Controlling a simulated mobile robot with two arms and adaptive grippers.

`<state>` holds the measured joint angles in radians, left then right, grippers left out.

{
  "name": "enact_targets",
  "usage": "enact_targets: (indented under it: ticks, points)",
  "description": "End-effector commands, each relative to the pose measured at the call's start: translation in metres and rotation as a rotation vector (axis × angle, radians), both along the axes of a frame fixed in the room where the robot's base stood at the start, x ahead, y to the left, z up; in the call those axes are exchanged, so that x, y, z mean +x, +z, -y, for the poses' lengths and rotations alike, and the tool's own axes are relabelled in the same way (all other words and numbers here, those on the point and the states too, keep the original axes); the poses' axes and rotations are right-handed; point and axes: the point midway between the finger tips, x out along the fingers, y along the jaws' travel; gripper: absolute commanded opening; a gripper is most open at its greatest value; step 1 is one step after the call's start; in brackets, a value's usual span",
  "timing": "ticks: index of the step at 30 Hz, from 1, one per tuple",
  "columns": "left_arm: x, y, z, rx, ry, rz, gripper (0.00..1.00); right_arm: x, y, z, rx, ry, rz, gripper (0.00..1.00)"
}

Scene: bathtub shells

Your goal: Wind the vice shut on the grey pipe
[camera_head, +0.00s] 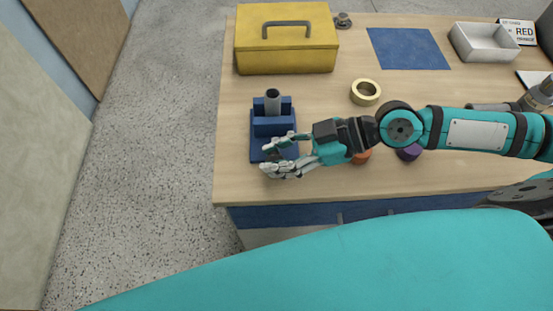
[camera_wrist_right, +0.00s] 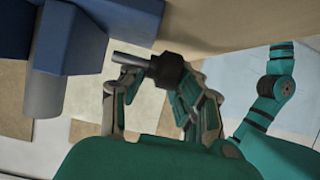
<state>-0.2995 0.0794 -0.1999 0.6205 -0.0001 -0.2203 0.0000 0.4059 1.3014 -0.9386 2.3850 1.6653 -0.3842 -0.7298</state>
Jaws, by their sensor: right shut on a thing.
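The blue vice (camera_head: 259,150) stands near the left front of the workbench, with the grey pipe (camera_head: 272,97) upright between its jaws. In the right wrist view the blue vice (camera_wrist_right: 70,38) and the grey pipe (camera_wrist_right: 43,95) show at the left. My right gripper (camera_head: 270,157) is at the front of the vice. In the right wrist view, my right gripper (camera_wrist_right: 150,80) is shut on a dark handle knob (camera_wrist_right: 168,70) with a metal rod (camera_wrist_right: 130,61) pointing left. I cannot tell whether the jaws touch the pipe. My left gripper is not in view.
A yellow toolbox (camera_head: 287,55) stands behind the vice. A tape roll (camera_head: 366,92), an orange item (camera_head: 361,157) and a purple item (camera_head: 409,152) are to the right, near my right arm. A blue mat (camera_head: 408,48) and white tray (camera_head: 484,43) lie farther back.

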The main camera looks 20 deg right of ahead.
Motion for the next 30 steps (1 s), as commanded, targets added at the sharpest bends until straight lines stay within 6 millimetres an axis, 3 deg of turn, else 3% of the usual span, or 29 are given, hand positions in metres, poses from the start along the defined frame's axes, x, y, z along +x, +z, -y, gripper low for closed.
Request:
enact_targets:
  ticks: [1,14,15,18,30]
  points:
    - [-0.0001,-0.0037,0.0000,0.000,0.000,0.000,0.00,-0.0074,-0.0052,-0.0020,0.003,0.013,-0.020,0.00]
    - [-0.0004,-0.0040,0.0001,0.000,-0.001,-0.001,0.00,-0.0078,-0.0031,-0.0022,0.010,0.013,-0.020,0.00]
    - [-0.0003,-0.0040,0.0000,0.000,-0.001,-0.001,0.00,-0.0078,-0.0031,-0.0022,0.010,0.013,-0.020,0.31]
    - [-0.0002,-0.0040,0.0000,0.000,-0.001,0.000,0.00,-0.0070,-0.0030,-0.0019,0.010,0.011,-0.018,0.43]
    - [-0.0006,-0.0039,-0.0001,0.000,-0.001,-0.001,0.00,-0.0031,-0.0011,-0.0007,0.009,0.005,-0.007,0.43]
